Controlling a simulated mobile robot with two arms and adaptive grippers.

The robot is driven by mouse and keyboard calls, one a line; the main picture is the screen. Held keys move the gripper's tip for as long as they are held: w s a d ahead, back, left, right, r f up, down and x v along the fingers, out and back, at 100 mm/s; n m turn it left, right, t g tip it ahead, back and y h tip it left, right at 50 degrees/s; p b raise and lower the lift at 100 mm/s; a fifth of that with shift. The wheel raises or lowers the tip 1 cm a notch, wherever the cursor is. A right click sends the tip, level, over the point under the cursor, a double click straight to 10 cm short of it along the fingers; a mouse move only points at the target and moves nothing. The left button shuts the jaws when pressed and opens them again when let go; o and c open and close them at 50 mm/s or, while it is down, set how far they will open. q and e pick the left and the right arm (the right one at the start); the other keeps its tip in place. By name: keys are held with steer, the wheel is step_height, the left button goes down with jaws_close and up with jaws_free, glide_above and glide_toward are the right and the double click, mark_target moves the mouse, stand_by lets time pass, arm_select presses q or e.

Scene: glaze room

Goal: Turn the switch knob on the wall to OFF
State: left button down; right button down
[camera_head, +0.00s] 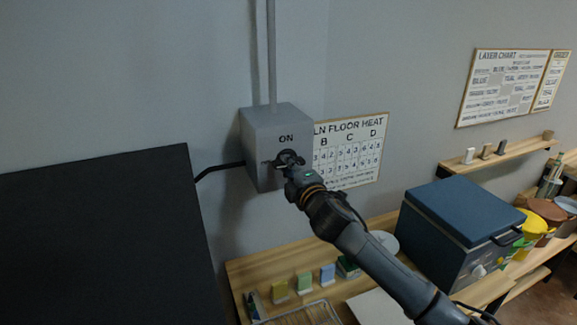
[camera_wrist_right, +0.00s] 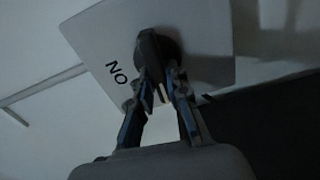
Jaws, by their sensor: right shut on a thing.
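A grey switch box (camera_head: 262,130) is fixed to the wall, with a conduit running up from its top. The word ON is printed on its front face, above the knob. In the right wrist view the box face (camera_wrist_right: 205,68) fills the upper middle, with the black knob (camera_wrist_right: 152,45) in front of it. My right gripper (camera_head: 288,160) reaches the box from the lower right; in the wrist view its fingers (camera_wrist_right: 165,85) are shut on the knob. In the head view the gripper covers most of the knob, so its pointing direction is hard to tell. My left gripper is out of view.
A floor heat chart (camera_head: 350,150) hangs right of the box. A large black surface (camera_head: 100,235) stands at the left. Below, a wooden bench (camera_head: 245,270) holds small coloured tiles (camera_head: 304,283) and a blue-lidded box (camera_head: 465,215). A wall shelf (camera_head: 500,153) is at right.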

steer(key=shift+f+n, duration=0.15)
steer(key=shift+n, duration=0.25)
steer(key=c, duration=1.3)
jaws_free()
steer(key=v, duration=1.2)
